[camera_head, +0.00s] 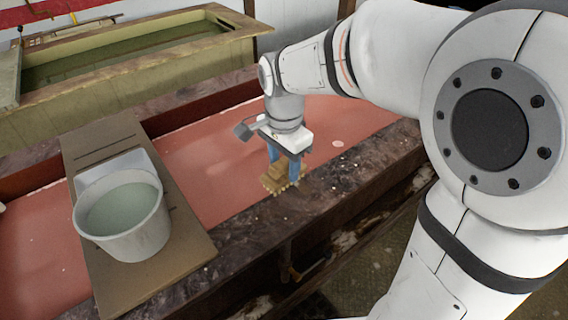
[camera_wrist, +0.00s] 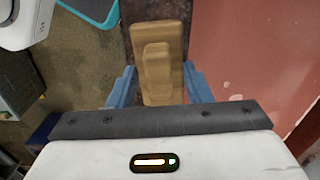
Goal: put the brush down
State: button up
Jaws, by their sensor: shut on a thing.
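The brush (camera_head: 276,177) is a tan wooden block with bristles along its lower edge. My gripper (camera_head: 284,170) is shut on it, with a blue finger on each side. The brush is at the dark front ledge (camera_head: 345,172) of the red-floored trough; I cannot tell whether it touches the ledge. In the wrist view the brush (camera_wrist: 158,60) sits between the blue fingers (camera_wrist: 162,88), over the dark ledge, with its stepped wooden top toward the camera. Its bristles are hidden there.
A white bucket of liquid (camera_head: 140,243) stands on a board (camera_head: 190,240) laid across the trough, left of my gripper. The red trough floor (camera_head: 205,160) is mostly bare. A greenish, liquid-filled tank (camera_head: 215,57) stands behind. The ledge right of the brush is clear.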

jog(key=shift+c, duration=1.1)
jog(key=p, duration=0.3)
jog(key=shift+r, duration=0.4)
jog(key=shift+m+p, duration=0.4)
jog(key=shift+p, duration=0.1)
jog(key=shift+f, duration=0.2)
notch_tip(320, 180, down, 10)
jog(key=shift+f+p, duration=0.1)
jog(key=shift+p, duration=0.55)
jog(key=shift+f, duration=0.15)
jog(key=o, duration=0.9)
